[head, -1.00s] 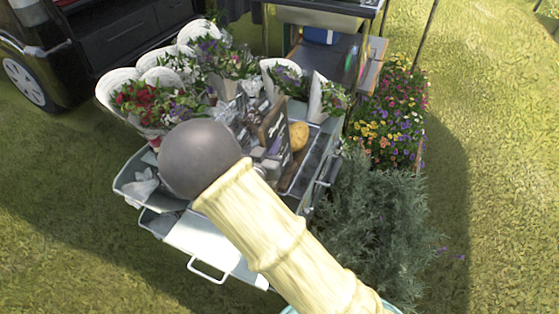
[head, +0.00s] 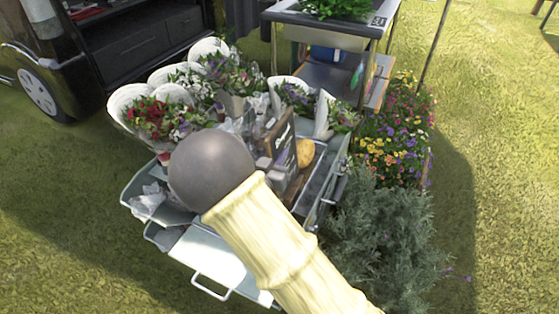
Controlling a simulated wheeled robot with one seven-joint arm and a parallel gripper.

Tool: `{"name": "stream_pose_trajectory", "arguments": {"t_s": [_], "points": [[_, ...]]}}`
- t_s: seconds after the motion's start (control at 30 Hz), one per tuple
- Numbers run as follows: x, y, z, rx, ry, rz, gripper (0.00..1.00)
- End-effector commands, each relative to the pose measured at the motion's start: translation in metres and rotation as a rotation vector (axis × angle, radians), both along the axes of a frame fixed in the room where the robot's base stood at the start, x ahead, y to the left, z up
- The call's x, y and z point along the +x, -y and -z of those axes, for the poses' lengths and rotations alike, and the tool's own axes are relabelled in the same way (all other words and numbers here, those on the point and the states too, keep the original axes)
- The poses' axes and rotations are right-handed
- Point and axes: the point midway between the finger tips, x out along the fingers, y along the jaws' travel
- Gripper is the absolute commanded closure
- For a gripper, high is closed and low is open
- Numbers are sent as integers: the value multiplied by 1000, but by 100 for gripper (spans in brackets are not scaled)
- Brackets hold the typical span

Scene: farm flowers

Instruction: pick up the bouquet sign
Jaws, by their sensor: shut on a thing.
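The bouquet sign (head: 284,136) is a dark board with pale writing in a brown frame. It stands upright and slightly leaning among the goods on the grey cart. My gripper (head: 270,165) shows only in part, as small pale and grey parts past the dark round joint of my arm. It is at the lower left edge of the sign and shut on it. My arm hides most of the gripper and the sign's surroundings on the near side.
The metal cart (head: 225,262) carries wrapped bouquets (head: 165,120) at the back left and a round yellow thing (head: 306,152) right of the sign. A leafy bush (head: 385,230) and flowers (head: 395,135) crowd its right side. A vehicle (head: 50,60) stands at the back left.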

Motion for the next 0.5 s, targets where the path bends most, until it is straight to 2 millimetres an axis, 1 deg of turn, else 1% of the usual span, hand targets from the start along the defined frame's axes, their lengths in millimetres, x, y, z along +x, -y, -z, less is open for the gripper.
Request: {"name": "stream_pose_trajectory", "arguments": {"t_s": [0.03, 0.2, 0.33, 0.5], "points": [[0, 0, -16, 4, 5, 1, 100], [0, 0, -51, 4, 4, 1, 100], [0, 0, -69, 3, 2, 0, 100], [0, 0, -76, 2, 2, 1, 100]]}}
